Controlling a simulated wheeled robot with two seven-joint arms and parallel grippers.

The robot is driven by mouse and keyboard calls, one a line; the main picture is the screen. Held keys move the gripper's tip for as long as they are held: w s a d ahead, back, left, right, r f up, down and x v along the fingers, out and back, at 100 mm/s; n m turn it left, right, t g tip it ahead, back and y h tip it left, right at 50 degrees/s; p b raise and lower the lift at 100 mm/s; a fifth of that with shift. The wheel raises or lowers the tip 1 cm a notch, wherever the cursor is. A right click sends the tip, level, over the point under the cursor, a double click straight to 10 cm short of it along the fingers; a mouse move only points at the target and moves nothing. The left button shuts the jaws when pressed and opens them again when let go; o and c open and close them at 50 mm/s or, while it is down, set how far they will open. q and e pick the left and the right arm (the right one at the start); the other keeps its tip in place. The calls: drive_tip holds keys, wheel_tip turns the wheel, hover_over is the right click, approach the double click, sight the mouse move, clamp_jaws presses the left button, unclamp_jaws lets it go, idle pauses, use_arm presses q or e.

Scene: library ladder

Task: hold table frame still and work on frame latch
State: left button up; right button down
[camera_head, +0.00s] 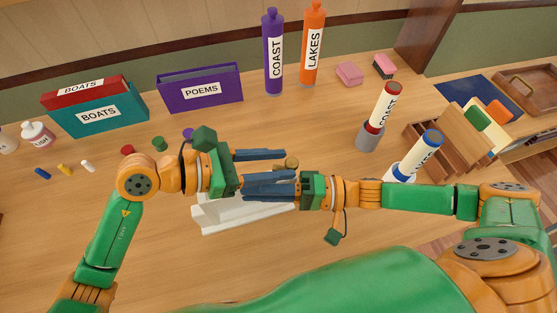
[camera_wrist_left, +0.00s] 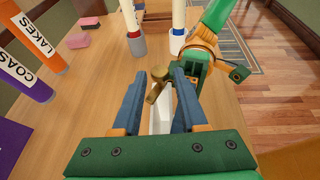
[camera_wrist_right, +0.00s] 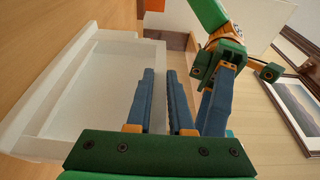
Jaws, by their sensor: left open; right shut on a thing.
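The white table frame (camera_head: 240,216) lies on the wooden desk below the two grippers; it also shows in the right wrist view (camera_wrist_right: 40,122). Its brass frame latch, with a round knob (camera_wrist_left: 158,73), stands between and just beyond my left fingertips; it shows in the head view (camera_head: 292,163). My left gripper (camera_wrist_left: 158,80) is open around the knob's line, with no clear contact. My right gripper (camera_wrist_right: 160,74) is shut on the table frame at its rail. In the head view the fingers overlap and hide part of the frame.
Purple COAST (camera_head: 274,58) and orange LAKES (camera_head: 313,45) bottles stand at the back. BOATS (camera_head: 95,112) and POEMS (camera_head: 200,90) boxes stand back left. White tubes (camera_head: 386,103) and a wooden organiser (camera_head: 452,135) are at right. The front left desk is clear.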

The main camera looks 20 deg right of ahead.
use_arm(q)
drive_tip(key=shift+d+f, duration=0.15)
drive_tip(key=shift+d, duration=0.15)
clamp_jaws()
idle(1.1)
unclamp_jaws()
